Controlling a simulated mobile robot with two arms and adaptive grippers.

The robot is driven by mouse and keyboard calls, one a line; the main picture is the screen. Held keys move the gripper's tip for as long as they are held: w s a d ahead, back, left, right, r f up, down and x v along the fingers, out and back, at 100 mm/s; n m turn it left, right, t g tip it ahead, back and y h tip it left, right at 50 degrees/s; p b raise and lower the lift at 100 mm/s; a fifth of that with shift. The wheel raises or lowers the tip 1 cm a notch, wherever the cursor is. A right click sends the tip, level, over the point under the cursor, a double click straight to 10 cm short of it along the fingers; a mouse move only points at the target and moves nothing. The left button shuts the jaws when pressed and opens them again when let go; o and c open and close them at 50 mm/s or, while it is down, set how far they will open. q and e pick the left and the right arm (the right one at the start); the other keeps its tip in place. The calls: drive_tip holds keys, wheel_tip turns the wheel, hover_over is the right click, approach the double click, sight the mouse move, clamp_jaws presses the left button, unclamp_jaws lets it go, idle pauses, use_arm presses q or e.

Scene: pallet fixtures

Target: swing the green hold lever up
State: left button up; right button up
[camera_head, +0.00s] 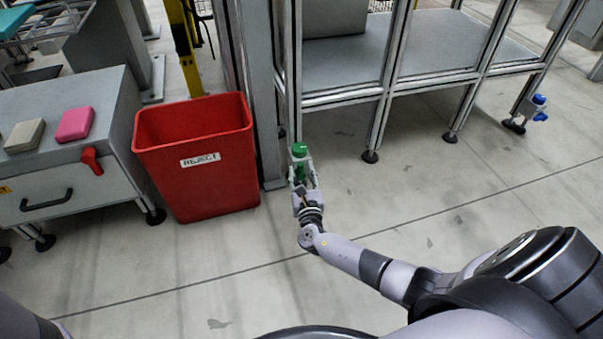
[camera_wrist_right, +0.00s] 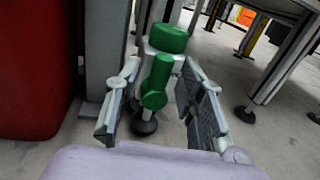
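The green hold lever (camera_wrist_right: 157,82) is at the foot of a grey frame post. In the right wrist view its arm runs from a round hub up towards a green cap (camera_wrist_right: 168,38); I cannot tell its true tilt. In the head view the lever (camera_head: 300,173) is partly hidden by my right gripper (camera_head: 304,187), with the green cap (camera_head: 299,149) just beyond. In the wrist view my right gripper (camera_wrist_right: 160,112) is open, one finger on each side of the lever, with gaps showing on both sides. My left gripper is out of view.
A red REJECT bin (camera_head: 196,160) stands close to the left of the lever. A grey cabinet (camera_head: 62,150) is further left. The metal shelf frame (camera_head: 380,95) rises behind and to the right, with a blue-capped fitting (camera_head: 539,100) on its far leg. The floor in front is clear.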

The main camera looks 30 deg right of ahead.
drive_tip(key=v, duration=1.2)
idle(0.5)
